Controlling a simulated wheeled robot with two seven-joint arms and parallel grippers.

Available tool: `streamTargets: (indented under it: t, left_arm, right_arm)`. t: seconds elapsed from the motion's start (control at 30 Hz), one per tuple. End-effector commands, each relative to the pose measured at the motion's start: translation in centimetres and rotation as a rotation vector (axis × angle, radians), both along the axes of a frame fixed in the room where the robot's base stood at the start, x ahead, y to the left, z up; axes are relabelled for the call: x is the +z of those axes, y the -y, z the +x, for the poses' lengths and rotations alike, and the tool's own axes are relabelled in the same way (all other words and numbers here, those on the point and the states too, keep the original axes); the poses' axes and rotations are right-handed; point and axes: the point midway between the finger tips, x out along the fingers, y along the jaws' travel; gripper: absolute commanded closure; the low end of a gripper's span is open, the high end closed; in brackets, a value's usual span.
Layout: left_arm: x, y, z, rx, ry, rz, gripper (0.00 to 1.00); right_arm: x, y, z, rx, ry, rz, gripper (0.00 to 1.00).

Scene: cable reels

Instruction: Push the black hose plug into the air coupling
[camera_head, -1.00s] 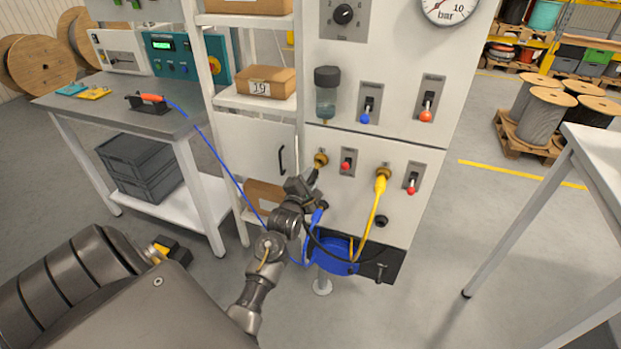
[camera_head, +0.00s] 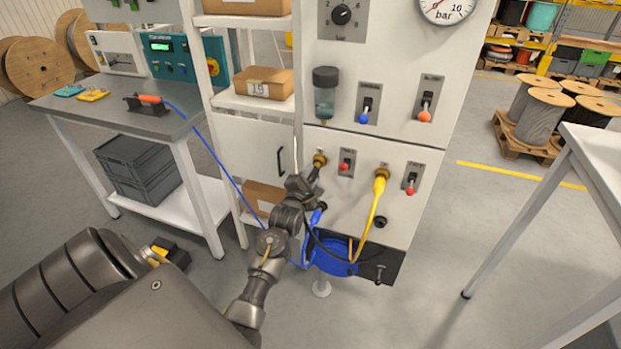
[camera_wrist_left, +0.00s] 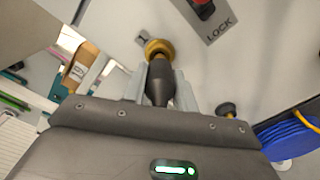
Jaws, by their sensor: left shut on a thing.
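My left gripper (camera_head: 309,183) is at the panel front, shut on the black hose plug (camera_head: 314,173). The brass air coupling (camera_head: 320,160) is on the panel just beyond the plug. In the left wrist view the black plug (camera_wrist_left: 158,84) sits between my fingers (camera_wrist_left: 159,88) and points at the brass coupling (camera_wrist_left: 158,47). The plug's tip meets the coupling's mouth there; how deep it sits I cannot tell. My right gripper is not in view.
A yellow hose plug (camera_head: 380,186) is in another coupling to the right. Red-knobbed lock switches (camera_head: 344,167) stand beside the couplings. A blue hose coil (camera_head: 336,262) hangs below the panel. A shelf with boxes (camera_head: 265,83) is to the left.

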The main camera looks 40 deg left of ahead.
Motion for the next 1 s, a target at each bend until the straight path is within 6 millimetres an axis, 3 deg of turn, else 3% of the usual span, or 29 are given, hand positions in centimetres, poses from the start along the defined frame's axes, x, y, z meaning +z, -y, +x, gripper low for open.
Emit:
streamTargets:
  t: [0.97,1.0]
  left_arm:
    - [0.0,-0.5,1.4,0.001,0.001,0.000,1.00]
    - [0.0,-0.5,1.4,0.001,0.001,0.000,0.67]
  right_arm:
    - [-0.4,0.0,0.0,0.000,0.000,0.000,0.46]
    - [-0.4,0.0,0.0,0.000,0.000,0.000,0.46]
